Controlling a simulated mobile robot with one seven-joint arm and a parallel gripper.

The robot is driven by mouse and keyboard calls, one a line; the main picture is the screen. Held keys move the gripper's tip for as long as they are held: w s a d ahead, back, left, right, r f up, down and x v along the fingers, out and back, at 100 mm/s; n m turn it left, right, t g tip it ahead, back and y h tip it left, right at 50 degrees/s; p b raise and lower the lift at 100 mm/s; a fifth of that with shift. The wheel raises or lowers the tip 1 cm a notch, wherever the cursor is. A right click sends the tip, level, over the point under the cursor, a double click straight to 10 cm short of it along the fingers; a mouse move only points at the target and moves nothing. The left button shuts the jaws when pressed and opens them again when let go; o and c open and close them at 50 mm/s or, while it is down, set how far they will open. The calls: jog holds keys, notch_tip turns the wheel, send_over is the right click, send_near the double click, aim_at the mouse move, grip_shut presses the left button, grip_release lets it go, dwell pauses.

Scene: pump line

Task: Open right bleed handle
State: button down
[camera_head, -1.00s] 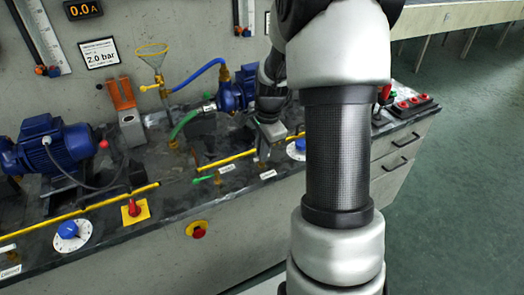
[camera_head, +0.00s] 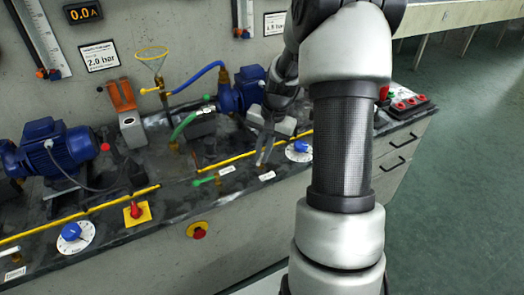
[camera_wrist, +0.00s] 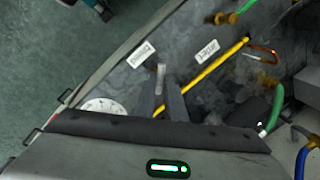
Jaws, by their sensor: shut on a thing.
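My gripper (camera_head: 264,154) reaches down over the bench, at the right bleed valve beside the right white label (camera_head: 267,176). Its brass fitting (camera_head: 262,168) shows just below the fingertips. In the wrist view the dark fingers of my gripper (camera_wrist: 162,92) are close together on a narrow pale piece (camera_wrist: 160,78), which I take to be the right bleed handle. The fingers hide most of it, so its angle is unclear. The left bleed handle (camera_head: 203,181) is green on brass, to the left, apart from my gripper. It also shows in the wrist view (camera_wrist: 245,6).
A yellow pipe (camera_head: 240,156) runs behind the valves. A blue-knobbed dial (camera_head: 299,147) lies just right of my gripper. A blue pump (camera_head: 240,92), green hose (camera_head: 184,124) and funnel (camera_head: 152,55) stand behind. A red emergency button (camera_head: 199,232) is on the front face.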

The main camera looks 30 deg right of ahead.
jog(key=n+p, duration=0.1)
jog(key=n, duration=0.3)
jog(key=shift+w+d+n+g, duration=0.1)
jog(key=shift+n+g, duration=0.2)
jog(key=shift+g, duration=0.1)
jog(key=shift+w+n+g+y+p, duration=0.15)
jog(key=shift+n+p, duration=0.3)
jog(key=shift+n, duration=0.8)
jog(key=shift+s+n+g+y+p, duration=0.15)
jog(key=shift+n+g+p, duration=0.2)
jog(key=shift+n, duration=0.9)
jog(key=shift+w, duration=0.1)
jog(key=c, duration=1.8)
grip_release()
jog(key=d+r+p, duration=0.1)
jog(key=r, duration=0.4)
jog(key=d+r, duration=0.1)
jog(key=r, duration=0.5)
jog(key=d+r+p, duration=0.1)
jog(key=r, duration=0.5)
jog(key=shift+w+d+p, duration=0.1)
jog(key=shift+d+p, duration=0.15)
jog(key=shift+p, duration=0.05)
jog(key=shift+r, duration=0.1)
